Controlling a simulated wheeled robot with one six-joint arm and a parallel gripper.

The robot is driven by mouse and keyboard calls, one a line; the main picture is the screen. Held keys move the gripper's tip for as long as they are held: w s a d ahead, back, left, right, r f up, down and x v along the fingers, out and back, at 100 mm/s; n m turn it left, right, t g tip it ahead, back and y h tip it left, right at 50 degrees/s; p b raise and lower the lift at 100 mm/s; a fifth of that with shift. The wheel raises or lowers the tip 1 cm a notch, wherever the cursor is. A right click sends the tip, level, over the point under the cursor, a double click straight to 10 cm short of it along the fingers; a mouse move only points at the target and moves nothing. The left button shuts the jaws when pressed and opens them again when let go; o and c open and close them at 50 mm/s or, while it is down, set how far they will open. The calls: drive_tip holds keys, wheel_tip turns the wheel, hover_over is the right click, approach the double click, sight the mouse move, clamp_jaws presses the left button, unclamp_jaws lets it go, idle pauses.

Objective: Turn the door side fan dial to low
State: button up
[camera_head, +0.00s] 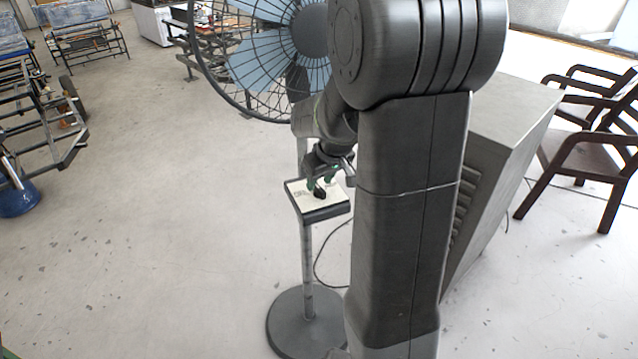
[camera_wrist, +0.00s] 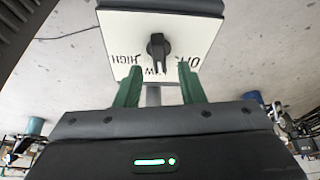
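The fan (camera_head: 270,60) stands behind a control box on a pole. The box's white panel (camera_head: 299,189) carries a black dial (camera_head: 320,193). In the wrist view the black dial (camera_wrist: 158,46) sits mid-panel (camera_wrist: 120,30), its bar roughly upright in the picture. HIGH is printed to the left, a partly hidden label ending in W below, and a partly hidden label starting with O to the right. The fingertips are just below the dial in the wrist view. Contact cannot be told.
The pole stands on a round dark base (camera_head: 305,322) with a cable beside it. A large grey cabinet (camera_head: 500,150) stands to the right, with brown chairs (camera_head: 590,150) beyond. Metal frames (camera_head: 40,120) are at the far left. The floor left of the pole is clear.

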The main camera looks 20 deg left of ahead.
drive_tip(key=shift+x, duration=1.2)
clamp_jaws()
drive_tip(key=shift+m+t, duration=0.3)
drive_tip(key=shift+m, duration=0.7)
unclamp_jaws()
